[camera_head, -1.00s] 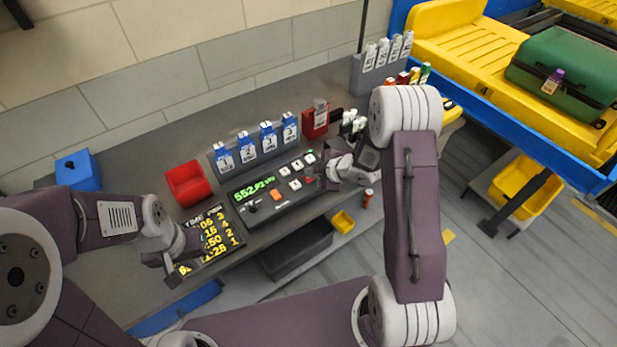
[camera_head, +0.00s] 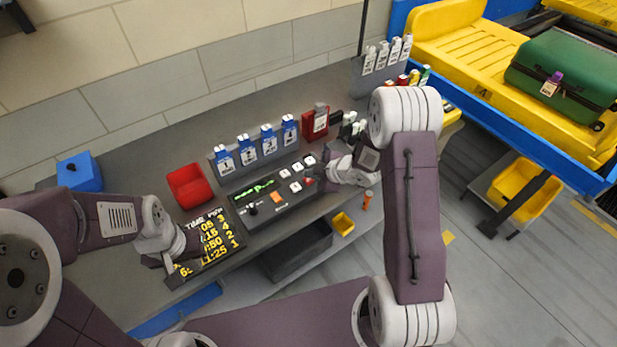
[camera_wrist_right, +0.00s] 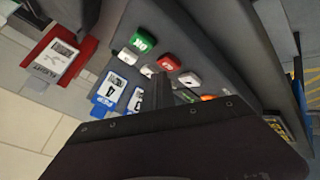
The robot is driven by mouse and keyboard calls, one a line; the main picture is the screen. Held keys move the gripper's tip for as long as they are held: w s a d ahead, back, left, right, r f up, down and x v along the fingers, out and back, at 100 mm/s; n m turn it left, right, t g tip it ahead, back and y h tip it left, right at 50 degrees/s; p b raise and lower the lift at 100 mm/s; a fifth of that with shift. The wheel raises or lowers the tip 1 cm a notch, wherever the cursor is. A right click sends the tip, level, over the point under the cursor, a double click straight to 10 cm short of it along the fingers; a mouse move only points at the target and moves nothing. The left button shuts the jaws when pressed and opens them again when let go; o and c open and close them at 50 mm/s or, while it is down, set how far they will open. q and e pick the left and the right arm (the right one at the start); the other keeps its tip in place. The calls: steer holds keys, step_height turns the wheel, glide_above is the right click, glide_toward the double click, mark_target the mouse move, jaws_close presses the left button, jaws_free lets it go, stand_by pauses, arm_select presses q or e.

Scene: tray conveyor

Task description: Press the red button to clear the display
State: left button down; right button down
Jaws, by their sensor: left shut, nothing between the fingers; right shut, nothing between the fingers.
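The dark control console carries a display (camera_head: 258,189) with smeared, unreadable green characters. The red button (camera_wrist_right: 168,63) shows in the right wrist view between a green button (camera_wrist_right: 143,40) and a white button (camera_wrist_right: 189,79). In the head view the red button (camera_head: 308,181) is small beside my right gripper. My right gripper (camera_head: 317,178) is shut and empty over the console's right end. In the wrist view its dark fingers (camera_wrist_right: 162,88) end just below the red button; I cannot tell whether they touch it. My left gripper (camera_head: 172,276) is shut and empty near the yellow-lettered board (camera_head: 216,232).
An orange button (camera_head: 277,196) lies on the console. Blue tagged holders (camera_head: 246,150) stand behind it, with a red box (camera_head: 315,122) to their right. A red bin (camera_head: 189,185) and blue box (camera_head: 80,171) are left. A yellow conveyor with a green suitcase (camera_head: 566,68) is far right.

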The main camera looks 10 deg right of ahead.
mark_target(311, 181)
steer(key=shift+r, duration=0.25)
step_height(311, 181, up, 5)
steer(key=p, duration=0.4)
steer(key=shift+r+p, duration=0.1)
steer(key=shift+p, duration=0.3)
stand_by(0.4)
